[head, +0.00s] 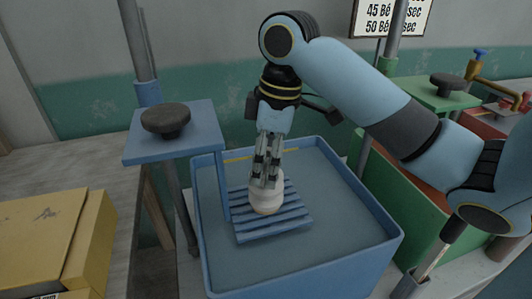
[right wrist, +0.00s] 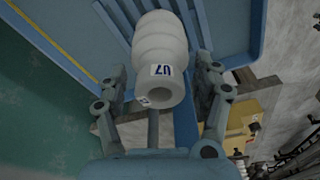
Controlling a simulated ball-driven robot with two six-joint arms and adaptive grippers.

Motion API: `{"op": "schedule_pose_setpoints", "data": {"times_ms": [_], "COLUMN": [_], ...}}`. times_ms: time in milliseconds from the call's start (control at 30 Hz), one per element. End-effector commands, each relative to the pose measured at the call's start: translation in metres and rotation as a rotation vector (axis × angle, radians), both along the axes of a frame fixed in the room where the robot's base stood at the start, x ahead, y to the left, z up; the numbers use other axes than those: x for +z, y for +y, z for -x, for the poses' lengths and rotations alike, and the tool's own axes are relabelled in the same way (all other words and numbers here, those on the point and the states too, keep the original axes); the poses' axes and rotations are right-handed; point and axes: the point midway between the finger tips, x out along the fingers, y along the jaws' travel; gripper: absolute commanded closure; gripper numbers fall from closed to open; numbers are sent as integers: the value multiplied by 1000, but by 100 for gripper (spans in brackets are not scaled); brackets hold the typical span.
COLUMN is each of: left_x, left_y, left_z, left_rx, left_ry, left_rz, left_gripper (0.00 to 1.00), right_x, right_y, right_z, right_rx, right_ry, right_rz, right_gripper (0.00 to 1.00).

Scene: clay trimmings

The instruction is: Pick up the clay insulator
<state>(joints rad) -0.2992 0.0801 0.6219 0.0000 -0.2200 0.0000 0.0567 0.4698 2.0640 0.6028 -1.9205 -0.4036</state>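The clay insulator (head: 266,203) is a pale, ribbed, rounded piece on a blue slatted rack (head: 290,224) inside a blue bin (head: 330,268). My right gripper (head: 267,183) reaches down over it from above. The insulator's underside is hidden. My left gripper is not in view.
A blue stand with a dark round knob (head: 166,118) rises beside the bin's left wall. A yellow box (head: 50,235) lies at the left. A green container (head: 400,195) and a brass tap (head: 490,75) are at the right. The bin floor around the rack is clear.

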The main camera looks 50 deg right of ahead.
Motion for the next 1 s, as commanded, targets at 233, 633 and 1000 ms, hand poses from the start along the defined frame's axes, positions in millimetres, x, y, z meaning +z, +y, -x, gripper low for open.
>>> {"op": "schedule_pose_setpoints", "data": {"times_ms": [233, 633, 1000], "left_x": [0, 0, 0], "left_y": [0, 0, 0], "left_z": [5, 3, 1], "left_rx": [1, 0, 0], "left_ry": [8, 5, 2], "left_rz": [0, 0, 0], "left_gripper": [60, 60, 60], "right_x": [0, 0, 10], "right_y": [0, 0, 0], "right_z": [0, 0, -1], "right_rx": [0, 0, 2], "right_ry": [0, -1, -5], "right_rz": [0, 0, -1], "right_gripper": [68, 100, 100]}}
